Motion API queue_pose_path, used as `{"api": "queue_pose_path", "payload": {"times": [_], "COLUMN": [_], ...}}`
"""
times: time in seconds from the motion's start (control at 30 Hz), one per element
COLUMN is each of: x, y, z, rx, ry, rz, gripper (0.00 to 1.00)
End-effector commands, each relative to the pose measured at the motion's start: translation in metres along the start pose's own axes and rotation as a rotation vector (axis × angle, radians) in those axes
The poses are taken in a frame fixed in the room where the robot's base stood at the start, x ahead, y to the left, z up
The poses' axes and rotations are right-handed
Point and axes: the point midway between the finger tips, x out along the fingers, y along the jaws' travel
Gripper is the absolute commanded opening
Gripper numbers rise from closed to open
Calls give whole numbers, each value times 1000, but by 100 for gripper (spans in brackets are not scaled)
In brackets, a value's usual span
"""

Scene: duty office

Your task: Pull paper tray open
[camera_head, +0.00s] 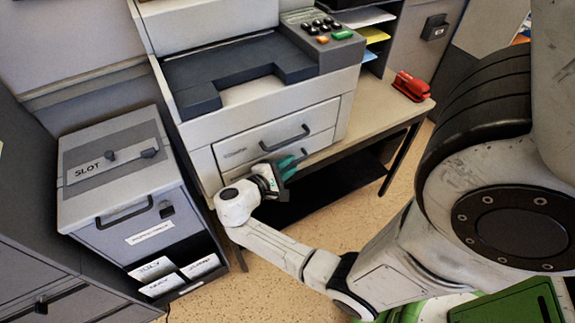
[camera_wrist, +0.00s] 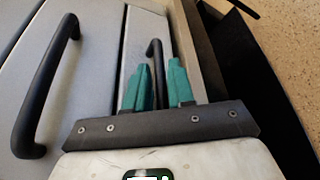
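The printer (camera_head: 262,108) has two drawer fronts below its top, an upper tray (camera_head: 270,138) and a lower tray (camera_head: 318,141), each with a dark bar handle. The upper handle (camera_head: 285,138) is free. It also shows large at the left of the wrist view (camera_wrist: 45,85). My gripper (camera_head: 288,166) is at the lower tray front. In the wrist view its teal fingers (camera_wrist: 157,85) stand close on both sides of the lower handle (camera_wrist: 154,52), which fills the narrow gap between them. Much of the lower tray front is hidden behind my gripper in the head view.
The printer stands on a table (camera_head: 393,108) with a red stapler (camera_head: 411,86) at its right. A grey slot box (camera_head: 120,180) with a handle stands close at the left. Speckled floor (camera_head: 325,215) lies open in front.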

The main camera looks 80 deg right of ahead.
Motion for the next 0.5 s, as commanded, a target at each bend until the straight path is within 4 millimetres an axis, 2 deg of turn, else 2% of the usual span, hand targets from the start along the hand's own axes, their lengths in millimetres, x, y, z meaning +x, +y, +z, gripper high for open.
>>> {"api": "queue_pose_path", "payload": {"times": [0.07, 0.3, 0.5], "x": [0, 0, 0], "y": [0, 0, 0], "z": [0, 0, 0], "rx": [0, 0, -1], "ry": [0, 0, 0], "rz": [0, 0, 0], "gripper": [21, 0, 0]}}
